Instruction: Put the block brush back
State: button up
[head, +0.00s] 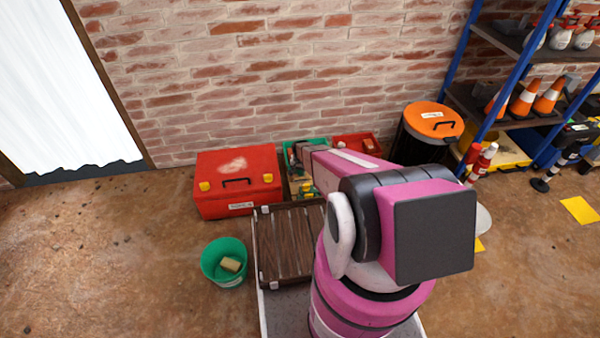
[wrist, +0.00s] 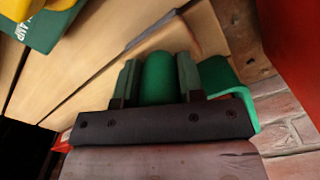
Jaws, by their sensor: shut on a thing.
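My gripper (wrist: 158,72) is shut on a green rounded grip in the wrist view, with one finger on each side. I take this grip to be the block brush (wrist: 157,78); bristles are not visible. A curved green piece (wrist: 222,78) shows just to its right, and I cannot tell whether it is part of the same thing. Pale wooden boards (wrist: 95,70) lie beyond the fingers. In the head view my arm hides the gripper and what it holds, near the open bins by the wall.
A red toolbox (head: 238,180), a green bin (head: 305,150) and a red bin (head: 360,146) stand along the brick wall. A green bucket (head: 224,262) holds a tan block. A lidded orange-topped drum (head: 434,121) stands right. Floor at left is clear.

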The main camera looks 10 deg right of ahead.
jog(key=o, duration=0.9)
jog(key=shift+f, duration=0.15)
notch_tip(320, 180, up, 12)
jog(key=shift+s+r, duration=0.15)
jog(key=shift+r, duration=0.1)
jog(key=s+r+n, duration=0.2)
jog(key=s+r, duration=1)
jog(key=r, duration=0.3)
jog(key=s+r+n, duration=0.3)
jog(key=s+r, duration=1)
jog(key=r, duration=0.2)
jog(key=shift+r, duration=0.3)
